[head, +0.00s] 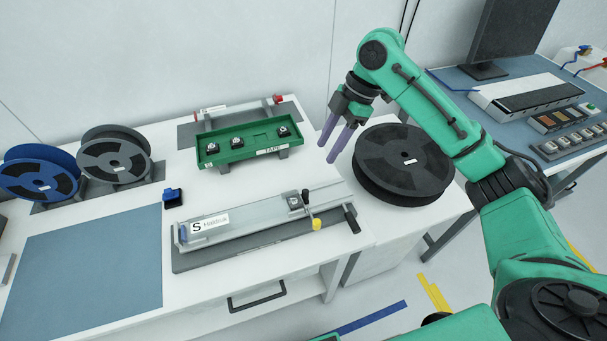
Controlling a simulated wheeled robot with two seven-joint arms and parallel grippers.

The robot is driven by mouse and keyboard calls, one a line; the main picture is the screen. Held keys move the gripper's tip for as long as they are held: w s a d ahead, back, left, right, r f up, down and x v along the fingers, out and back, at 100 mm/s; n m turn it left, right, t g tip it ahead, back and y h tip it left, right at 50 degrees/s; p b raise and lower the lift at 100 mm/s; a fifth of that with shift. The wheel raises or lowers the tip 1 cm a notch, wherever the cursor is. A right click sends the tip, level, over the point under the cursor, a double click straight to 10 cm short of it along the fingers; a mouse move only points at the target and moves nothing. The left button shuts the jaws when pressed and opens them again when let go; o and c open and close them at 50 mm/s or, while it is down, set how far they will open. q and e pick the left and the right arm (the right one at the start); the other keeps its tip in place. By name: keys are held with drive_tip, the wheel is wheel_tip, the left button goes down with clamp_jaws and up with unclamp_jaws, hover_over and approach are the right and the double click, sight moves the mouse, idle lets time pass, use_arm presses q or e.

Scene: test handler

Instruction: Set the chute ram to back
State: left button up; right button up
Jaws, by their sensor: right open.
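A long grey chute (240,222) with a label starting with S lies along the front of the white bench. A small dark block on a light carriage (296,202) sits near its right end. Beside it is a lever with a yellow knob (317,224) at the front edge and a black grip (351,218) further right. I cannot tell which of these is the ram. My right gripper (327,153) is open and empty, its purple fingers pointing down above the bench, behind the chute and apart from it. My left gripper is out of view.
A green tray (218,158) with several dark parts stands behind the chute, near a red-knobbed rail (240,109). A black reel (402,160) lies right of the gripper. Blue (38,172) and grey (112,157) reels stand left. A blue mat (90,262) lies front left.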

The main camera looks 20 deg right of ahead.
sight(306, 190)
drive_tip(key=x, duration=0.3)
drive_tip(key=p+x, duration=0.1)
drive_tip(key=x, duration=0.3)
drive_tip(key=s+p+x, duration=0.1)
drive_tip(key=x, duration=0.2)
drive_tip(key=shift+s+a, duration=0.1)
drive_tip(key=shift+a, duration=0.1)
drive_tip(key=x, duration=0.2)
drive_tip(key=shift+f, duration=0.3)
drive_tip(key=shift+a+f, duration=0.1)
drive_tip(key=shift+f, duration=0.05)
drive_tip(key=c, duration=0.3)
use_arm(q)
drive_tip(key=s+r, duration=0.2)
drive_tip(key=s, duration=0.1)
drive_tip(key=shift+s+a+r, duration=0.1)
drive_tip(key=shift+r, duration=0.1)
use_arm(e)
clamp_jaws()
